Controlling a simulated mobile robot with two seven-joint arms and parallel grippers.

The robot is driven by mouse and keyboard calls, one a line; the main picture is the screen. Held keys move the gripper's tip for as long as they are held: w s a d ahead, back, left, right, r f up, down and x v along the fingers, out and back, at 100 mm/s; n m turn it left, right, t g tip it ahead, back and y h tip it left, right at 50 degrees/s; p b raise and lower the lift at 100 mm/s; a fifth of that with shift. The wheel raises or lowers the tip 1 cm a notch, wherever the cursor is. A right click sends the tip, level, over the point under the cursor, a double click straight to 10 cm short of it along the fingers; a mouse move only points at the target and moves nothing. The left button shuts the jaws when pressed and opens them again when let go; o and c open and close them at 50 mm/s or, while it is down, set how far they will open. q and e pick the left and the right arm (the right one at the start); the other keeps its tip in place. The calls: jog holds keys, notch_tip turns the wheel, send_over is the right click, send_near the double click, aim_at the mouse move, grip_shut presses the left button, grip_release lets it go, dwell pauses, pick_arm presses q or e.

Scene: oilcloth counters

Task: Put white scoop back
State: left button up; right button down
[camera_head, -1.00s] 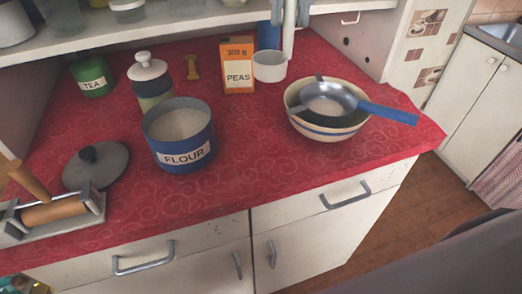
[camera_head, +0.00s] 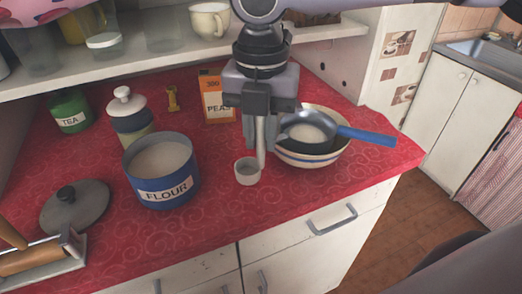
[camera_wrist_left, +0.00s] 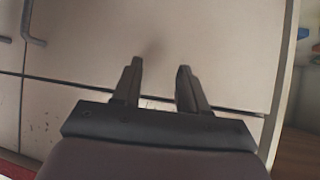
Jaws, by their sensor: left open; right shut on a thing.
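The white scoop (camera_head: 247,172) hangs upright below my right gripper (camera_head: 262,135), cup at the bottom. The right gripper is shut on its upright handle. In the head view the scoop is right of the open blue flour canister (camera_head: 162,191), apart from it, and left of the striped bowl (camera_head: 312,160). I cannot tell whether its cup touches the counter. The flour canister has pale contents near its rim. My left gripper (camera_wrist_left: 158,68) is open and empty in the left wrist view, facing pale cabinet fronts. It does not show in the head view.
A grey lid (camera_head: 75,208) with a black knob lies left of the canister. A tea tin (camera_head: 70,112), a white-lidded jar (camera_head: 129,110) and a peas box (camera_head: 214,103) stand behind. A blue-handled pan (camera_head: 365,136) rests in the bowl. The shelf (camera_head: 120,66) overhangs the back.

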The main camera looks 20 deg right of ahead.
aim_at(261, 168)
jog(key=shift+f, duration=2.25)
jog(key=shift+f, duration=0.2)
jog(key=c, duration=1)
grip_release()
jog(key=shift+r, duration=0.1)
notch_tip(261, 168, up, 12)
jog(key=shift+r, duration=0.15)
